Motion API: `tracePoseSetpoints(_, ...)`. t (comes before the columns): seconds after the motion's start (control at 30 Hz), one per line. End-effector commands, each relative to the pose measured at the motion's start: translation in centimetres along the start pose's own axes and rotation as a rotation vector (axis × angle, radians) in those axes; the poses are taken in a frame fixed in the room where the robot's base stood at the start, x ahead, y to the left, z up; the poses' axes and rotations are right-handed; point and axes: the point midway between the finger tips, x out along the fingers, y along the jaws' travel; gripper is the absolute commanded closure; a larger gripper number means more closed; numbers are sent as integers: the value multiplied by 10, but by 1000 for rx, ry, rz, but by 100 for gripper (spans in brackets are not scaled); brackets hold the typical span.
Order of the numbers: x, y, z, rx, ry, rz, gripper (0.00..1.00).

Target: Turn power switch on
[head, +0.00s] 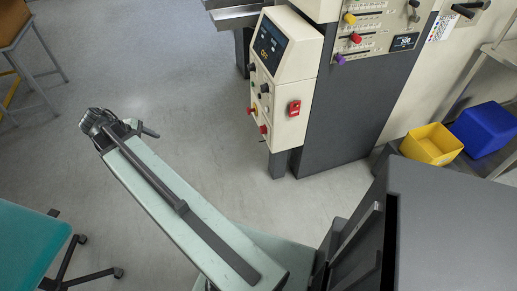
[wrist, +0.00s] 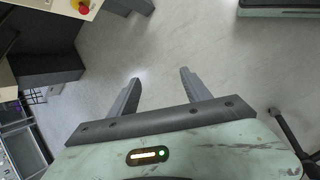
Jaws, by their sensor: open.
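A red switch (head: 294,108), likely the power switch, sits on the cream side face of the machine's control box (head: 292,68) in the head view. Whether it is on or off is too small to tell. My gripper shows in the wrist view (wrist: 158,76), its two dark fingers apart with only floor between them. In the head view my arm reaches up and left, and its end is well left of the control box, apart from it. In the wrist view, part of the machine with a red button on yellow (wrist: 83,7) shows at top left. The red switch cannot be made out there.
Yellow (head: 432,144) and blue (head: 485,129) bins stand at the right. A teal chair (head: 30,250) is at lower left and a wooden stool (head: 14,22) at upper left. Colored knobs (head: 355,39) line the machine's upper panel. Floor between my arm and the machine is clear.

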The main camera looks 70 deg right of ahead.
Motion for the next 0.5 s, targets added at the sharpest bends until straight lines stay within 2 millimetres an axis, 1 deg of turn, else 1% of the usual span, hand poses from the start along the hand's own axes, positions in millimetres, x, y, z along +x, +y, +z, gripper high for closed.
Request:
tracePoseSetpoints(0.03, 62, 10, 6, -25, -59, 30, 44)
tracePoseSetpoints(0.07, 84, 22, 17, -51, -98, 49, 44)
tracePoseSetpoints(0.1, 111, 36, 33, -84, -152, 69, 44)
tracePoseSetpoints(0.17, 151, 56, 60, -137, -239, 93, 44)
tracePoseSetpoints(0.2, 177, 68, 78, -172, -299, 102, 44)
tracePoseSetpoints(0.27, 212, 84, 107, -226, -390, 107, 44)
tracePoseSetpoints(0.3, 232, 93, 126, -261, -447, 104, 44)
tracePoseSetpoints(0.33, 245, 98, 140, -285, -488, 100, 44)
tracePoseSetpoints(0.4, 270, 109, 169, -338, -573, 84, 44)
tracePoseSetpoints(0.5, 291, 119, 201, -394, -662, 58, 44)
